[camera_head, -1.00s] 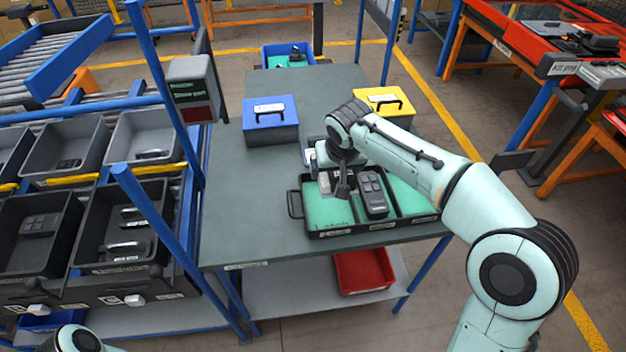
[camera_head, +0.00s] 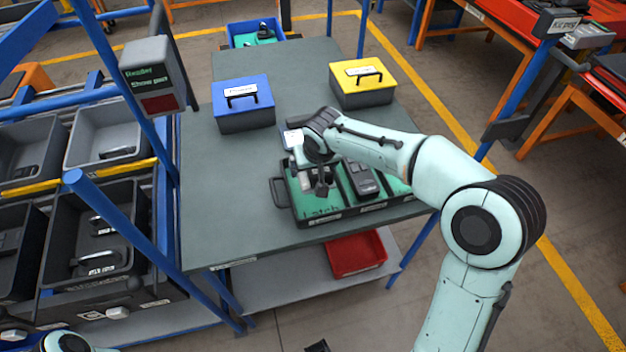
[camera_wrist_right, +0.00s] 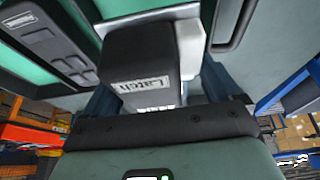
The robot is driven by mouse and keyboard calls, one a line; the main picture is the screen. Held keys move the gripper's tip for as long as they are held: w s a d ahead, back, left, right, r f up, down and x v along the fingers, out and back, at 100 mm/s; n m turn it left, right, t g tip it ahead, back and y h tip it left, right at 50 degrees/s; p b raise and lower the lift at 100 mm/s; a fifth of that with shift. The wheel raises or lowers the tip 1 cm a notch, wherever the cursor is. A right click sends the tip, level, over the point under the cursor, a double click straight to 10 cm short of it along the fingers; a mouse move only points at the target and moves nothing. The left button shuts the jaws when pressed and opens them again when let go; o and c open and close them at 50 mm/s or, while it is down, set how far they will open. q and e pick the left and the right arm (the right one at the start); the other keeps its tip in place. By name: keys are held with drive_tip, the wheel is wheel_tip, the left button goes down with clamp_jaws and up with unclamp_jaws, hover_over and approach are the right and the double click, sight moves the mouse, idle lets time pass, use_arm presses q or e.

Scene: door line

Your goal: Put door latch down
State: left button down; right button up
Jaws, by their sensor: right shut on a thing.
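The door latch (camera_wrist_right: 142,65) is a dark block labelled "Latch", with a pale metal part beside it. My right gripper (camera_wrist_right: 150,110) is shut on it in the right wrist view. In the head view my right gripper (camera_head: 322,184) is over the left, green-lined compartment of the black tray (camera_head: 345,214). The latch is mostly hidden there by the wrist. I cannot tell whether it touches the compartment floor. A dark switch panel (camera_head: 363,181) with buttons lies in the middle compartment and also shows in the wrist view (camera_wrist_right: 45,38). My left gripper is not in view.
A blue box (camera_head: 244,115) and a yellow box (camera_head: 363,90) stand on the table (camera_head: 225,195) behind the tray. A sign post (camera_head: 153,75) and bins (camera_head: 95,240) are at left. A red bin (camera_head: 356,256) is on the lower shelf. The table's left part is clear.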

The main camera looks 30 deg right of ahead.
sight(317, 170)
drive_tip(key=shift+f+b, duration=0.3)
drive_tip(key=shift+f, duration=2.35)
drive_tip(key=shift+f, duration=0.1)
drive_tip(key=o, duration=1.1)
drive_tip(key=shift+f, duration=0.1)
drive_tip(key=shift+r, duration=0.4)
drive_tip(key=v, duration=1.1)
drive_tip(key=shift+s+a+r+p, duration=0.1)
drive_tip(key=shift+s+r+p, duration=0.2)
drive_tip(key=shift+p, duration=0.1)
drive_tip(key=shift+f, duration=0.1)
